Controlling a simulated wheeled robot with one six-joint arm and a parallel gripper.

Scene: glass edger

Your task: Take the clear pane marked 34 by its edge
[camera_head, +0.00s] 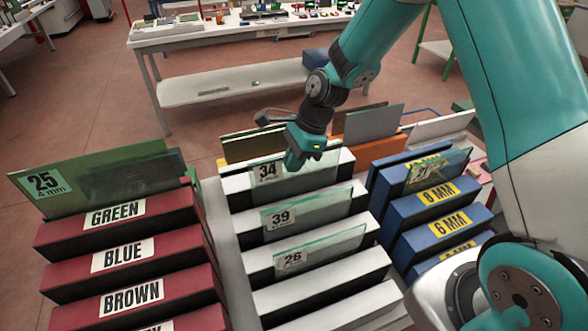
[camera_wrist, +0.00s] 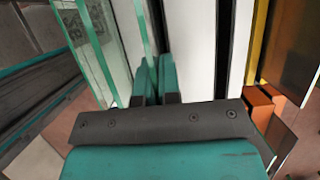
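The clear pane marked 34 (camera_head: 268,173) stands upright in the rearmost slot of the white rack (camera_head: 330,299) in the head view. My gripper (camera_head: 300,160) reaches down onto its top edge, right of the label, and hides part of the pane. In the wrist view my gripper's two green fingers (camera_wrist: 157,78) are close together, with the thin green edge of this pane (camera_wrist: 147,30) running in between them. The fingers look shut on that edge; the exact contact is hidden.
Clear panes marked 39 (camera_head: 315,215) and 26 (camera_head: 325,249) stand in nearer white slots. A red rack (camera_head: 120,240) with a green pane marked 25 (camera_head: 110,180) is left; a blue rack (camera_head: 432,220) is right. Tinted panes (camera_head: 372,122) stand close behind.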

